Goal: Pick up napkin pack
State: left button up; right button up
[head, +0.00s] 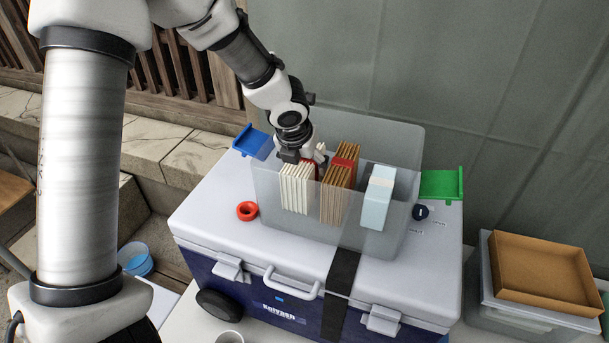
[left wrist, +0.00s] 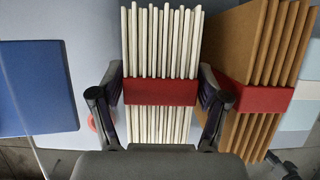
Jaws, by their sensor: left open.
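A clear bin (head: 268,202) on the cooler holds three upright packs. At its left is a stack of thin white sheets (head: 296,190) with a red band. A brown stack (head: 335,203), also red-banded, stands in the middle, and a light blue pack (head: 377,200) with a pale band stands at the right. No label shows which is the napkin pack. My left gripper (head: 303,163) is open at the top of the white stack. In the left wrist view its fingers appear either side of the white stack (left wrist: 160,45); contact is unclear. My right gripper is not in view.
The bin stands on a white-lidded blue cooler (head: 200,215). A red ring (head: 246,211) lies on the lid. A cardboard tray (head: 540,270) is at the right.

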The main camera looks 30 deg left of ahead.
pick_arm(q)
jog(key=shift+s+r, duration=0.1)
jog(key=shift+s, duration=0.05)
jog(key=c, duration=1)
jog(key=shift+r, duration=0.1)
